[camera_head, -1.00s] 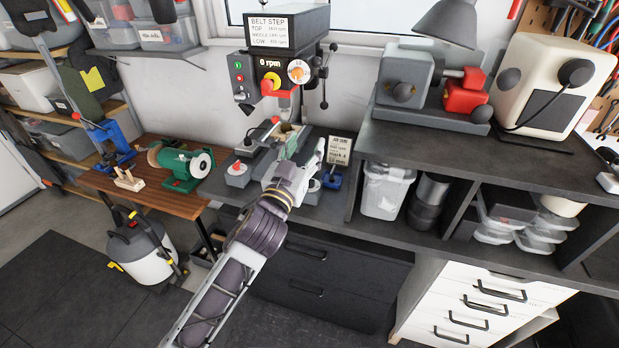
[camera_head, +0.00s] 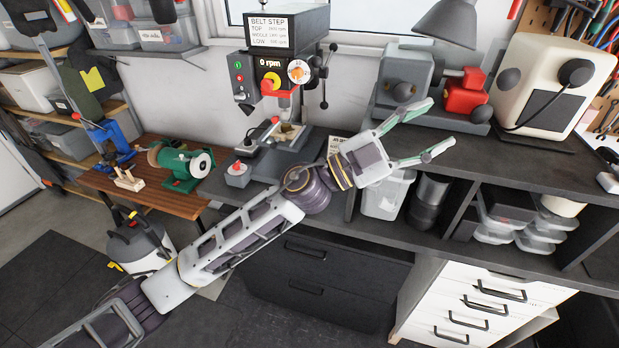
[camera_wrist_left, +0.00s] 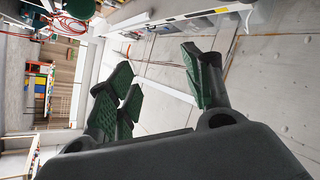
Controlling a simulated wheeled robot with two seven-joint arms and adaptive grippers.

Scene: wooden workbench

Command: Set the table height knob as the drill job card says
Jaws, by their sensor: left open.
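The drill press (camera_head: 288,72) stands at the back middle, with a display reading 0 rpm. A white-and-orange dial (camera_head: 299,72) and a red-and-yellow switch (camera_head: 269,83) are on its front. A small red knob (camera_head: 275,120) shows beside its table (camera_head: 287,132); I cannot tell which one is the table height knob. The job card (camera_head: 336,144) is mostly hidden behind my left gripper, its text unreadable. My left gripper (camera_head: 434,126) is open and empty, right of the press, fingers pointing right. In the left wrist view its fingers (camera_wrist_left: 158,85) are apart with nothing between them.
A grey machine with a red part (camera_head: 465,92) and a cream machine (camera_head: 543,90) stand on the raised shelf at right. A grey box with a red button (camera_head: 237,174) is left of my arm. A green grinder (camera_head: 185,165) is on the wooden bench.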

